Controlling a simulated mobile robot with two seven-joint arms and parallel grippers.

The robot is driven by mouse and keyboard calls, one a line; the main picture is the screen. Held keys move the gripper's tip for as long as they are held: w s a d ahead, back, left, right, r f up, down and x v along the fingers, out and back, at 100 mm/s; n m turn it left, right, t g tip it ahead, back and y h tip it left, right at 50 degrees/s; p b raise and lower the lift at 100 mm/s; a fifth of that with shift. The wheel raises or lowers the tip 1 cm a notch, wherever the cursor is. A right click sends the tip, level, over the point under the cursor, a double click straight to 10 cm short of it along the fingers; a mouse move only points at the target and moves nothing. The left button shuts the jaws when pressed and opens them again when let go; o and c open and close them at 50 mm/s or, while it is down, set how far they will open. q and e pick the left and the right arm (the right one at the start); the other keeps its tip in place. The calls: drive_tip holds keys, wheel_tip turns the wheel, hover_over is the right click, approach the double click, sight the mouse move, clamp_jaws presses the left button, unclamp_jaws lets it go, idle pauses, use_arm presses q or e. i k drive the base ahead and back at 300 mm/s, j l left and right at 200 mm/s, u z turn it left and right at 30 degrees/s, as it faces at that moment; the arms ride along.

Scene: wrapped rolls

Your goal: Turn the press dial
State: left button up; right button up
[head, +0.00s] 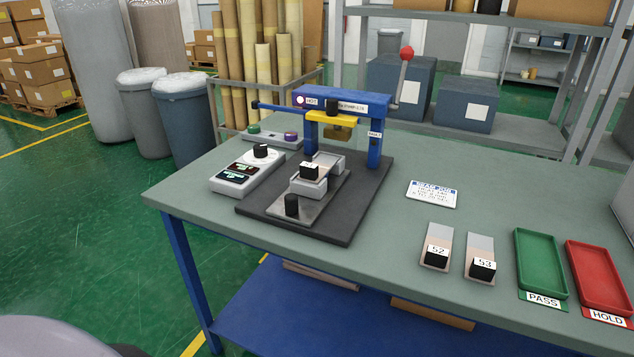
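A blue press (375,140) with a yellow crosspiece (331,117) stands on a dark base plate (360,215) on the table. To its left is a pale control box (232,182) with two dark displays and a black round dial (261,151) on a white disc at its far end. The display text and the dial's setting are too small to read. Another black knob (332,105) is at the press's top. A labelled block (309,173) sits in a metal holder under the press front. Neither of my grippers is in view.
Blocks 52 (437,256) and 53 (482,269), a green PASS tray (541,262) and a red HOLD tray (598,275) lie at right. A red-balled lever (405,54) rises behind the press. A button strip (272,137) lies behind the box. The table's left front is clear.

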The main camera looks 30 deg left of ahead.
sight(260, 149)
drive_tip(key=u, duration=1.3)
